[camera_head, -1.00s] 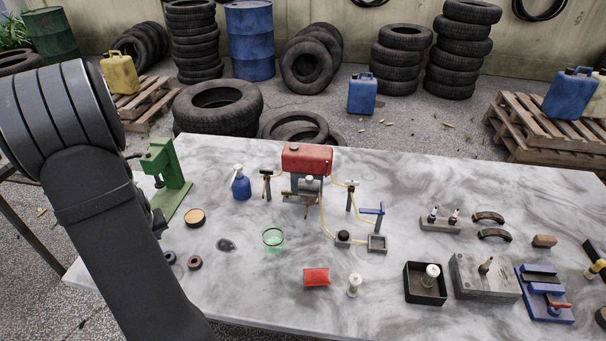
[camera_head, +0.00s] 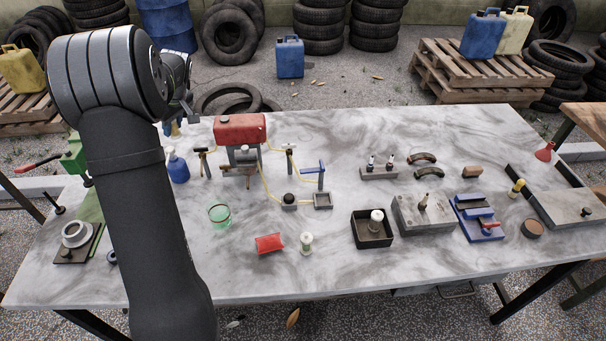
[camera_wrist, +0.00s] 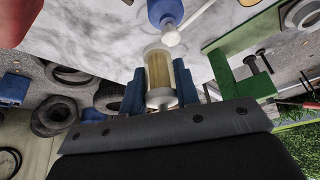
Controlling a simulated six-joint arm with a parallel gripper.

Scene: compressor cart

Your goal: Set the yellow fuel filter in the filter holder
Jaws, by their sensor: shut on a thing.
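The yellow fuel filter (camera_wrist: 158,72), a clear cylinder with yellow inside and pale end caps, is between the two blue fingers of my gripper (camera_wrist: 161,85) in the wrist view. My gripper is shut on it and it is clear of the table. In the head view the filter (camera_head: 175,128) shows small and partly hidden beside my arm, left of the red tank (camera_head: 240,128). Below the tank is a grey bracket (camera_head: 238,170) among yellow hoses, between two posts; it may be the filter holder, but I cannot tell for sure.
A blue spray bottle (camera_head: 178,167) stands close to my gripper; it also shows in the wrist view (camera_wrist: 163,12). A green press (camera_head: 74,155) is at left.

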